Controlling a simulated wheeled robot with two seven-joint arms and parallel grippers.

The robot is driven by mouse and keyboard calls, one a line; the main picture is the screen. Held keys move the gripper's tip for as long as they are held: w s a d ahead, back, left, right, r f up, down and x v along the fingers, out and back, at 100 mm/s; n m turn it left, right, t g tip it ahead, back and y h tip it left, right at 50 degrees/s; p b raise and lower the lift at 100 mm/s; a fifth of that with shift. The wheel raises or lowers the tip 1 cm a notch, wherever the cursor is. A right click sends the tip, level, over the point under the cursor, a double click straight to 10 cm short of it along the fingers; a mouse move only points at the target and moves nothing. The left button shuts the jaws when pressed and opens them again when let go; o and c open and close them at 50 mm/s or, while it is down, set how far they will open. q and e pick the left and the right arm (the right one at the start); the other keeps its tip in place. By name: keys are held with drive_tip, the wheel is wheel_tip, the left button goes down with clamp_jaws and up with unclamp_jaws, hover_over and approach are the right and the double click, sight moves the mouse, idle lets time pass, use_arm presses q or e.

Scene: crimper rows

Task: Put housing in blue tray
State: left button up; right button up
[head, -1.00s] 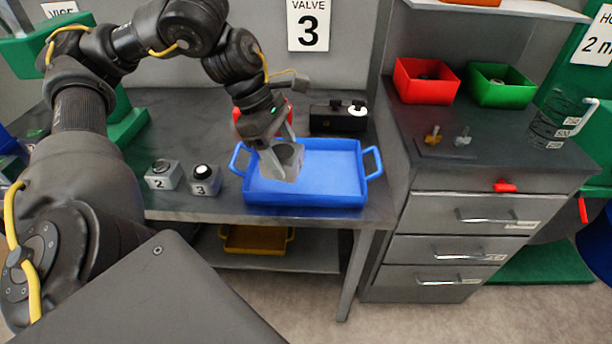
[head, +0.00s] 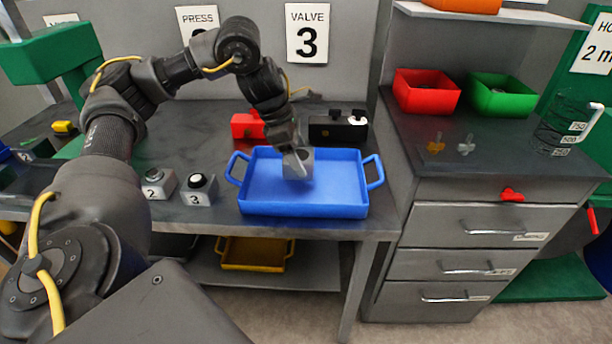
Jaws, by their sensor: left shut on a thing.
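The blue tray (head: 335,208) sits on the grey workbench, with a handle at each end. My left gripper (head: 293,158) is shut on the housing (head: 299,164), a small grey block with a rounded hollow. I cannot tell whether the housing touches the tray floor. The far side of the housing is hidden by the gripper. My right gripper is not in the head view.
A red block (head: 248,126) and a black box with knobs (head: 338,128) stand behind the tray. Blocks numbered 2 (head: 158,184) and 3 (head: 199,190) stand left of it. Red (head: 427,93) and green (head: 502,97) bins stand on the drawer cabinet. The tray's right half is clear.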

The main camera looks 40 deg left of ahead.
sight(300, 150)
use_arm(q)
drive_tip(key=shift+w+a+f, duration=0.2)
drive_tip(key=shift+w+f, duration=0.9)
drive_tip(key=shift+f, duration=0.05)
drive_tip(key=shift+w+f, duration=0.2)
drive_tip(key=shift+f, duration=1.65)
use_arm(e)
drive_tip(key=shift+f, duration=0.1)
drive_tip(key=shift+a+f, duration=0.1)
use_arm(q)
drive_tip(key=o, duration=1)
drive_tip(key=shift+f, duration=0.2)
drive_tip(key=o, duration=0.5)
drive_tip(key=shift+r, duration=0.1)
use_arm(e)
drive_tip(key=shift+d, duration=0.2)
